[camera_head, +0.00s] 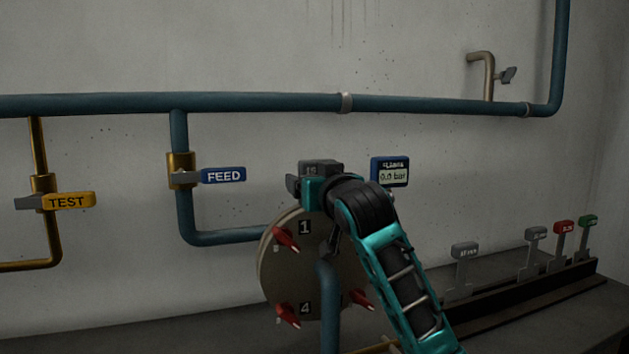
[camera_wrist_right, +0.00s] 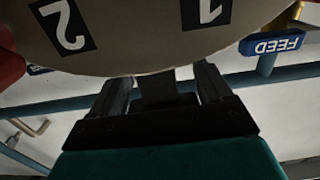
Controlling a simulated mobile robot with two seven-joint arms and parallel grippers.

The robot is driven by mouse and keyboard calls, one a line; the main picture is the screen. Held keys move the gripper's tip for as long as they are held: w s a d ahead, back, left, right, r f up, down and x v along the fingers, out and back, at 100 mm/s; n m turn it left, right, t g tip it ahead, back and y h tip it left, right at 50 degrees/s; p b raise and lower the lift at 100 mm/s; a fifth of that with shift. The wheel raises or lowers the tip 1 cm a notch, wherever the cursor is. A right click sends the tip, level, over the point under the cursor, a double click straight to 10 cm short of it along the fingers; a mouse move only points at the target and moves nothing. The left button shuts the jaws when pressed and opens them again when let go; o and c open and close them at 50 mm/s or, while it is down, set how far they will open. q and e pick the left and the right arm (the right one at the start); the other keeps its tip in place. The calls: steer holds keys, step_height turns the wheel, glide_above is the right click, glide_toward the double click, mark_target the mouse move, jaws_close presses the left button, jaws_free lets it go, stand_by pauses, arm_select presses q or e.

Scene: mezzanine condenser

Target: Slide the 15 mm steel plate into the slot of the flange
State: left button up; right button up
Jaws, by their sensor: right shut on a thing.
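The flange (camera_head: 290,245) is a round grey disc with number labels 1 and 4 and red clamps in the head view. Its rim (camera_wrist_right: 140,65) and labels 1 and 2 show upside down in the right wrist view. My right gripper (camera_head: 312,185) is at the flange's top edge, shut on the steel plate, whose grey tag (camera_head: 320,168) shows above it. In the wrist view the dark plate (camera_wrist_right: 155,91) is between the two fingers and meets the flange's rim. How deep it sits, and the slot itself, are hidden. My left gripper is not in view.
A rack (camera_head: 525,295) at the lower right holds several tagged plates. Blue pipes run along the wall, with a FEED valve (camera_head: 222,176) and a yellow TEST valve (camera_head: 68,201) to the left. A gauge (camera_head: 390,172) reading 0.0 bar is right of the gripper.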

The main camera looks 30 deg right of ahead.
arm_select(q)
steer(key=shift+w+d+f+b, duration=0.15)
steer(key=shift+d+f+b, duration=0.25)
steer(key=shift+b, duration=0.4)
arm_select(e)
steer(key=shift+f, duration=1.45)
steer(key=o, duration=1.1)
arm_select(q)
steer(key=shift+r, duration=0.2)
arm_select(e)
steer(key=shift+o, duration=0.5)
steer(key=shift+f, duration=0.15)
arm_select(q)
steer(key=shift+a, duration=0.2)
arm_select(e)
steer(key=v, duration=1.3)
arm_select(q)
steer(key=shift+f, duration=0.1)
arm_select(e)
steer(key=shift+d, duration=0.1)
